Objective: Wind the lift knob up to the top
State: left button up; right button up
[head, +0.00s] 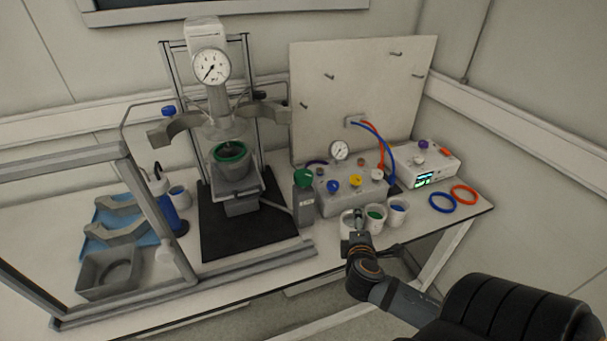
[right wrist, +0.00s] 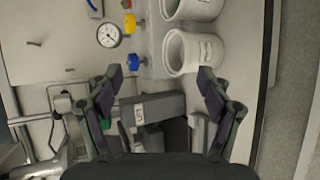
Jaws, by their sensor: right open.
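A green knob (head: 303,177) sits on top of a small grey box (head: 305,205) with a pale label, right of the reactor stand. The reactor vessel with a green ring (head: 229,152) sits on the stand's carriage, below the head with a gauge (head: 211,66). My right gripper (head: 358,222) is at the table's front edge by the white cups, right of the box. In its wrist view the gripper (right wrist: 160,76) is open and empty. My left gripper is out of view.
A grey control box (head: 345,198) with coloured knobs and a gauge stands behind several white cups (head: 397,213). A framed guard (head: 125,205) stands at left, over a blue tray (head: 100,222). Blue and orange rings (head: 463,195) lie at right.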

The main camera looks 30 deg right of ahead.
jog(key=w+r+n+t+y, duration=0.2)
jog(key=w+r+n+t, duration=0.4)
jog(key=n, duration=0.5)
jog(key=n+t+y+b, duration=0.25)
jog(key=n+y, duration=0.55)
jog(key=n, duration=0.7)
send_near(298, 171)
jog(key=shift+w+d+f, duration=0.2)
jog(key=shift+w+f, duration=0.05)
jog(key=shift+f, duration=0.2)
jog(key=w, duration=0.2)
jog(key=w+p, duration=0.1)
jog(key=w, duration=0.1)
jog(key=w+r+p, duration=0.1)
jog(key=w, duration=0.1)
jog(key=shift+a, duration=0.1)
jog(key=shift+w+p, duration=0.4)
jog(key=shift+w+a+f, duration=0.15)
jog(key=shift+w+f, duration=0.2)
jog(key=shift+w, duration=0.15)
jog(key=shift+s, duration=0.1)
